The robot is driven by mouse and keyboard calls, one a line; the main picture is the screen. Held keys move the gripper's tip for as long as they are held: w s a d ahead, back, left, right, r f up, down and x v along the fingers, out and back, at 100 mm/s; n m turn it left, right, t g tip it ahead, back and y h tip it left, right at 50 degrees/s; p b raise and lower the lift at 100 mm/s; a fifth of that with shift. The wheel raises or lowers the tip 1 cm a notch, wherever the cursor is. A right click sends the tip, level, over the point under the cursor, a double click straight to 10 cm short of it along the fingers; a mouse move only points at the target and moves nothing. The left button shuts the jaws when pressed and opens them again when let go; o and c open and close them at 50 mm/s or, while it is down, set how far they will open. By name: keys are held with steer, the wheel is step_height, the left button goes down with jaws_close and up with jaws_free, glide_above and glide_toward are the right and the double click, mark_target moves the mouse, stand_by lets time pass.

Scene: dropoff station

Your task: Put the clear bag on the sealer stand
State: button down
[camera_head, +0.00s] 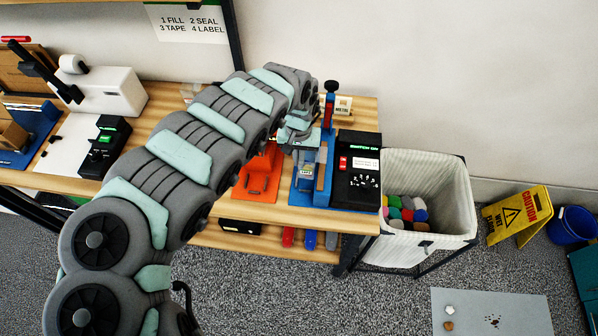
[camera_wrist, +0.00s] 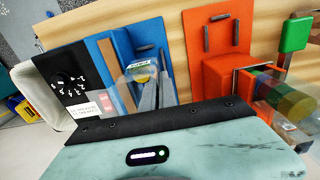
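The clear bag (camera_wrist: 142,72), with a yellowish content and a green-and-white label, is at the blue sealer stand (camera_wrist: 112,57) in the wrist view. In the head view the bag (camera_head: 307,172) shows low against the blue stand (camera_head: 325,177), just below my gripper (camera_head: 303,150). In the wrist view my two grey fingers (camera_wrist: 158,88) point at the stand, with their tips close beside the bag and only a narrow gap between them. I cannot tell whether they grip the bag or stand apart from it. The stand's black control box (camera_head: 357,172) is beside it.
An orange fixture (camera_head: 258,176) stands left of the blue stand. In the wrist view a clear jar-like container (camera_wrist: 290,108) is close on the right. A striped bin (camera_head: 440,180) with colourful items stands past the table's right edge. A yellow wet-floor sign (camera_head: 520,213) is farther right.

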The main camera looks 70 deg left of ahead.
steer(key=shift+f+b, duration=0.35)
steer(key=shift+f, duration=2.95)
steer(key=shift+f, duration=0.15)
steer(key=c, duration=1.7)
jaws_free()
step_height(320, 180, up, 12)
steer(key=shift+r+p, duration=0.2)
steer(key=shift+p, duration=0.6)
